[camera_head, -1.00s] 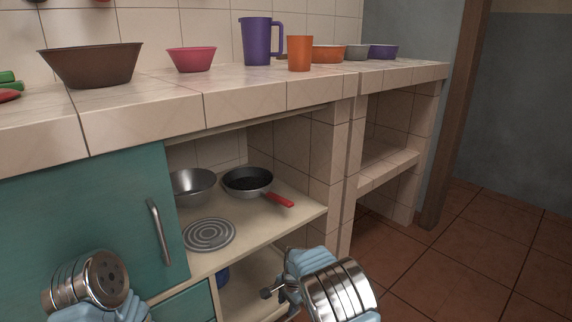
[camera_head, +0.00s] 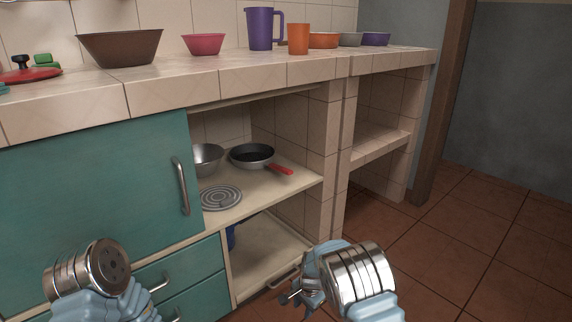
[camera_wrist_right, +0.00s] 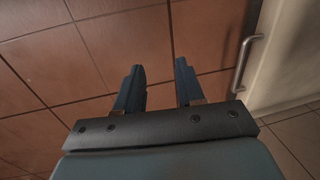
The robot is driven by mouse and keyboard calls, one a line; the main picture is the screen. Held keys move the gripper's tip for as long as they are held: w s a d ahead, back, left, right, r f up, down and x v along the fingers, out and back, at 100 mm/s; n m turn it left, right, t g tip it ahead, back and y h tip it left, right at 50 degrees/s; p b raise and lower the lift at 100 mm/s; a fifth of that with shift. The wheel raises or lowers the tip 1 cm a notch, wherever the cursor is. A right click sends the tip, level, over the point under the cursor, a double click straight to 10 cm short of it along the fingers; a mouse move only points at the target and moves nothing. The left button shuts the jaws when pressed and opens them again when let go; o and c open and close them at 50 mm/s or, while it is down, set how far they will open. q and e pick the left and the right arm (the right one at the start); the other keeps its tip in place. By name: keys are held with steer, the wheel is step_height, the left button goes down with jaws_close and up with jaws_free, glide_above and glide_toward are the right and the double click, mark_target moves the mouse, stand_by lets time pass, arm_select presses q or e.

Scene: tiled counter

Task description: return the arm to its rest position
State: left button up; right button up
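My right gripper (camera_head: 298,293) is low in front of the open cupboard in the head view, apart from the shelves. In the right wrist view its two dark fingers (camera_wrist_right: 159,88) are spread with nothing between them, above the brown floor tiles. My left arm (camera_head: 95,275) shows at the lower left of the head view, in front of the teal cupboard. Its gripper fingers are not in the picture.
The tiled counter (camera_head: 180,88) bears bowls, a purple jug (camera_head: 260,29) and an orange cup (camera_head: 298,39). The open shelf holds a metal bowl (camera_head: 207,160), a black pan (camera_head: 252,156) and a grey trivet (camera_head: 221,197). The teal door (camera_head: 90,190) is left. Open floor (camera_head: 470,245) lies right.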

steer(key=s+d+f+n+g+y, duration=0.15)
steer(key=s+d+f, duration=0.25)
steer(key=s, duration=0.7)
steer(key=s+d+f+n+t, duration=0.1)
steer(key=s+d+f+n, duration=0.3)
steer(key=s, duration=0.6)
steer(key=s+a+r+n+y+p, duration=0.15)
steer(key=s+r, duration=0.25)
steer(key=s, duration=0.5)
step_height(320, 180, up, 12)
steer(key=p, duration=1.3)
steer(key=shift+w+r+n, duration=0.15)
steer(key=shift+w+n, duration=0.05)
steer(key=shift+n, duration=0.1)
steer(key=shift+a, duration=0.1)
